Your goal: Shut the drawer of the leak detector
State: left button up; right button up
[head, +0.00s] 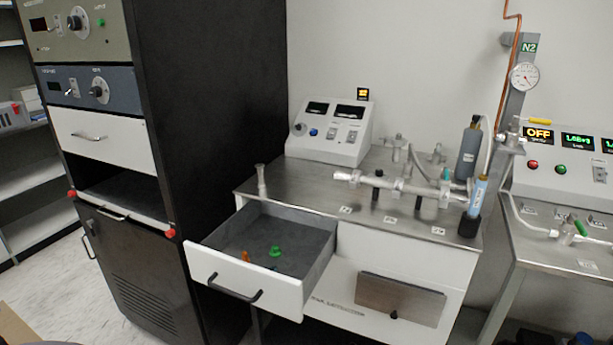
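The leak detector is a white and steel cabinet (462,262) in the middle of the head view, with a sloped control box (330,131) on its top. Its drawer (243,283) is pulled well out at the front left. The drawer front is white with a dark bar handle (228,289), and the inside is grey. A green piece (276,251), an orange piece (245,256) and a small dark piece lie in the drawer. Neither of my grippers is in view.
A tall black rack (216,130) stands close on the left, with a pulled-out tray (122,205) with red corners. Glass and metal tubing (400,185) and a blue-labelled cylinder (478,196) stand on the detector's top. Another bench (560,255) is at the right. Floor shows at left.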

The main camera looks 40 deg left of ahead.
aim_at(308, 243)
jog(key=j+u, duration=0.1)
jog(key=u, duration=0.35)
jog(key=j+u, duration=0.1)
jog(key=u, duration=0.35)
jog(key=j+u, duration=0.1)
jog(key=u, duration=0.35)
